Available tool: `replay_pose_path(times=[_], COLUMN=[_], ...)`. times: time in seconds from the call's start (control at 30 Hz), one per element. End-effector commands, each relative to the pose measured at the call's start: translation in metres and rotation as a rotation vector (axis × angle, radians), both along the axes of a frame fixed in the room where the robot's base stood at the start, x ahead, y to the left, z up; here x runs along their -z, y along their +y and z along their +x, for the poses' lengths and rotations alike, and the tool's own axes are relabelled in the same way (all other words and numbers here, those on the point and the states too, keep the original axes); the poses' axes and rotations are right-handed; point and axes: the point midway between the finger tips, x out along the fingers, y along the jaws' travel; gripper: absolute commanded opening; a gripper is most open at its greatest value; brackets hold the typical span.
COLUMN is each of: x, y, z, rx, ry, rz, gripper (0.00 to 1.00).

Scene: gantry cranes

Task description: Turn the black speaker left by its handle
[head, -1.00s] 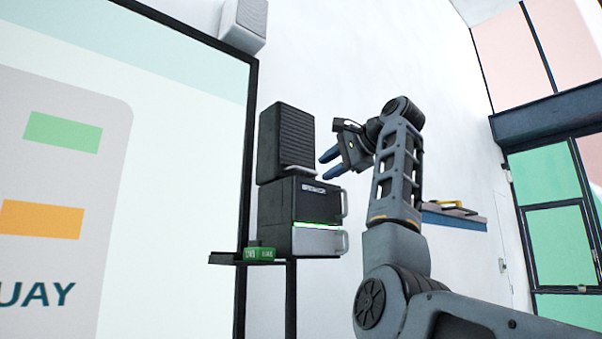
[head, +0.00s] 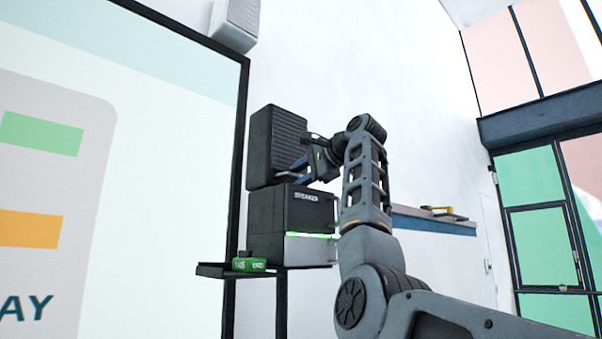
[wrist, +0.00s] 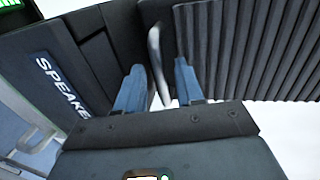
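The black speaker (head: 285,212) is a box labelled SPEAKER on a small shelf. Its labelled face shows at the left of the wrist view (wrist: 50,65). A pale grey bar handle (wrist: 155,45) stands out in the wrist view, between the blue fingers of my gripper (wrist: 158,80). The fingers are apart, one on each side of the bar, and I cannot tell whether either touches it. In the head view my gripper (head: 294,170) is at the speaker's top, in front of the ridged box above; the arm partly hides the speaker's right side.
A black ridged box (head: 272,140) sits on top of the speaker, close to my fingers. A small green box (head: 249,265) lies on the shelf's (head: 212,271) front left. A large framed board (head: 150,180) stands left. A ledge (head: 440,226) with a yellow item is at right.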

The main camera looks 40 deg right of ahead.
Motion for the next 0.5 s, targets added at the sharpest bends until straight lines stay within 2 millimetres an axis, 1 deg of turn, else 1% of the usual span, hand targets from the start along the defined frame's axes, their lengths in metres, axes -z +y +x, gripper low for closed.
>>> replay_pose_path(times=[0.13,0.5], x=[0.0002,-0.0001], y=[0.0001,0.0], z=[-0.0001,-0.0004], rx=[0.0,0.0], ry=[0.0,0.0], rz=[0.0,-0.001], gripper=[0.37,0.01])
